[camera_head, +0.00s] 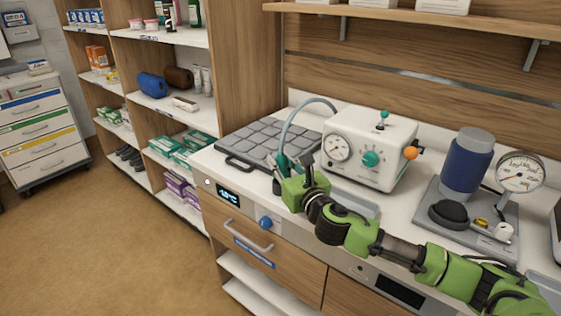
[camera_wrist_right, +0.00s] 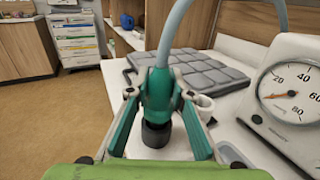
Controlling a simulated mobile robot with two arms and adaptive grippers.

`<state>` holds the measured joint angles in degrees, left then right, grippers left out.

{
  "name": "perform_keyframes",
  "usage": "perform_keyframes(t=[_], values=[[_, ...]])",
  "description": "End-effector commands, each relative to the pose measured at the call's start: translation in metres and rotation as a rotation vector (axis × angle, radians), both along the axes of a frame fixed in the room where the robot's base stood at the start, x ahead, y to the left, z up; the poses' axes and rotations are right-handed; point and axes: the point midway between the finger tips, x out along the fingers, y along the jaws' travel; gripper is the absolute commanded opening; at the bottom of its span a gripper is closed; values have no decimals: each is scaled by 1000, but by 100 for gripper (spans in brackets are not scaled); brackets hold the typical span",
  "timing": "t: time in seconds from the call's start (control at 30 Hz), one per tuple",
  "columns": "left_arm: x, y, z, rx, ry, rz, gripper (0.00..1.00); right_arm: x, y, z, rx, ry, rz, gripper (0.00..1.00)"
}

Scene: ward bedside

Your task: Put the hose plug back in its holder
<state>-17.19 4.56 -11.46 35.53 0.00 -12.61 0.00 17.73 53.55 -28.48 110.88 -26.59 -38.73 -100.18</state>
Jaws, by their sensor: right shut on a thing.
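My right gripper (camera_head: 281,177) is low over the counter's front part, left of the white machine. In the wrist view my right gripper (camera_wrist_right: 160,112) is shut on the teal hose plug (camera_wrist_right: 156,92), one finger on each side. The plug is roughly upright, with its black end (camera_wrist_right: 156,134) downward; whether that end touches the counter I cannot tell. A grey-blue hose (camera_wrist_right: 172,32) rises from its top and arcs to the machine. A small white ring-like part (camera_wrist_right: 205,102), possibly the holder, shows just right of the plug, partly hidden by a finger. My left gripper is out of view.
The white machine (camera_head: 370,148) with a gauge and knobs stands close on the right. A grey padded mat (camera_head: 262,138) lies behind the plug. A blue cylinder (camera_head: 468,165) and a second gauge (camera_head: 521,173) stand further right. Shelves (camera_head: 160,100) are at the left.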

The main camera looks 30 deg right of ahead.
Motion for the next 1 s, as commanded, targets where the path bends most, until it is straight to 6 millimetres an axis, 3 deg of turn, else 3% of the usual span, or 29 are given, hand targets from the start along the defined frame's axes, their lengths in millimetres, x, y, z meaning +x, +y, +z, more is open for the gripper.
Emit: perform_keyframes(t=[1.0], values=[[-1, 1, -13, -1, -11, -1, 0, 0, -1, -24, -1, 1, -2, 0]])
